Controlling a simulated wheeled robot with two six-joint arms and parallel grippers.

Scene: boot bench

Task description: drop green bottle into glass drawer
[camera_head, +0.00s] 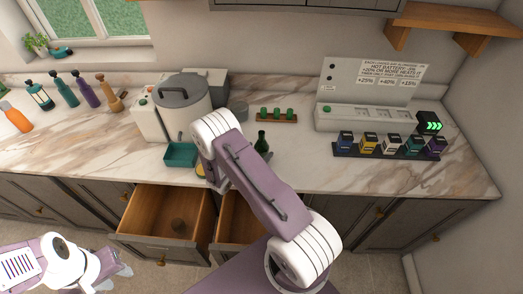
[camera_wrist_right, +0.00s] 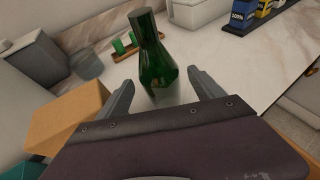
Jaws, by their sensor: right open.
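The green bottle (camera_head: 262,142) stands upright on the marble counter, right of the big grey pot. In the right wrist view the green bottle (camera_wrist_right: 155,65) is in front of my open right gripper (camera_wrist_right: 160,95), its lower part between the two fingers with gaps at the sides. Two drawers are pulled out: a left drawer (camera_head: 149,196) holding a round brownish object, and a right drawer (camera_head: 226,225), partly hidden by my arm.
A teal tray (camera_head: 181,154) and a grey pot (camera_head: 182,98) stand left of the bottle. A wooden rack (camera_head: 277,118) with small green items is behind it. Colored boxes (camera_head: 390,145) and a grey panel (camera_head: 372,81) stand at right.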

